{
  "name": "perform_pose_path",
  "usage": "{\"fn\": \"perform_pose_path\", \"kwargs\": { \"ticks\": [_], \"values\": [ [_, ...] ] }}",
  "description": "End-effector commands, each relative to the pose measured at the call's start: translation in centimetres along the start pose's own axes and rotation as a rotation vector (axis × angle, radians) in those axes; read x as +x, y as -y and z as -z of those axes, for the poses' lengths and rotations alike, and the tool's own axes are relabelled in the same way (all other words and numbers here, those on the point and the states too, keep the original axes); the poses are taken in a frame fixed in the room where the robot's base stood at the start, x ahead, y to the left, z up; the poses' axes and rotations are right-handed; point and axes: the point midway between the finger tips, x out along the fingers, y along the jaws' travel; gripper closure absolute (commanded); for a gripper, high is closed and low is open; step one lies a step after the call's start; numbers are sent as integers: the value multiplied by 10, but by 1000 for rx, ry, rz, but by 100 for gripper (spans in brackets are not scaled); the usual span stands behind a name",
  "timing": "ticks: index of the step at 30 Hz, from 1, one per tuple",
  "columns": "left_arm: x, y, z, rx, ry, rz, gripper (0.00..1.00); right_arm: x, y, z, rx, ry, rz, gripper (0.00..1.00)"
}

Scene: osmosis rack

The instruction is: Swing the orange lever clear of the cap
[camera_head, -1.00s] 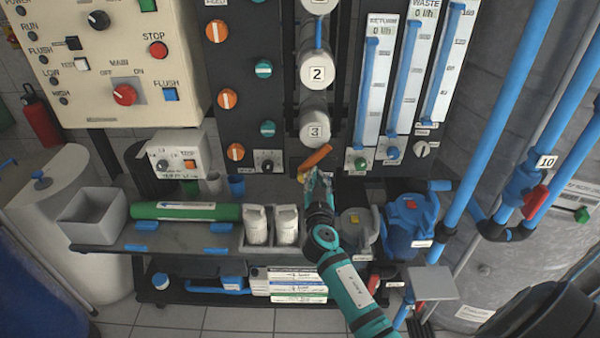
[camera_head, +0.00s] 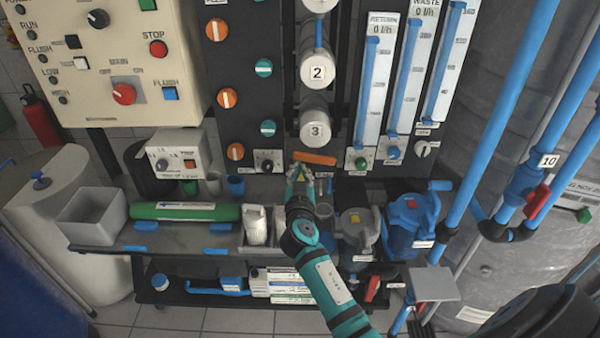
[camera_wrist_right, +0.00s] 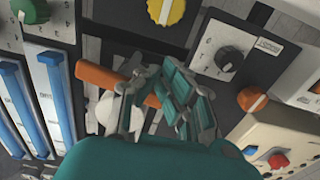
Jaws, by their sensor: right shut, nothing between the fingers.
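The orange lever (camera_head: 314,158) is below the white cylinder marked 3 (camera_head: 315,131) and lies nearly level. In the right wrist view the lever (camera_wrist_right: 98,78) crosses in front of a round white part (camera_wrist_right: 106,112), which may be the cap; it partly covers this part. My right gripper (camera_head: 299,170) is at the lever's left end in the head view, shut with nothing held. In the right wrist view its fingers (camera_wrist_right: 163,100) overlap the lever's near end; whether they touch it I cannot tell. My left gripper is not in view.
Flow meters (camera_head: 376,90) stand right of the lever, and a dark panel with orange and teal knobs (camera_head: 228,98) stands left. Below are white bottles (camera_head: 256,226), a grey pump (camera_head: 357,228) and a blue pump (camera_head: 411,222) on the shelf.

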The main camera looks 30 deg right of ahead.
Motion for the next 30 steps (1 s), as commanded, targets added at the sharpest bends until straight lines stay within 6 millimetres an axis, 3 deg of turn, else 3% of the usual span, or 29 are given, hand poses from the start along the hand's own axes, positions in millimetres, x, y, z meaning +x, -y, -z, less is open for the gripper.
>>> {"fn": "perform_pose_path", "kwargs": {
  "ticks": [13, 30],
  "values": [
    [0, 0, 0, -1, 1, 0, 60, -3, 1, 1, 1, -2, 0, 100],
    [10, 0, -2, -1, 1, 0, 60, -59, 1, -1, 2, 1, 1, 100]
  ]
}}
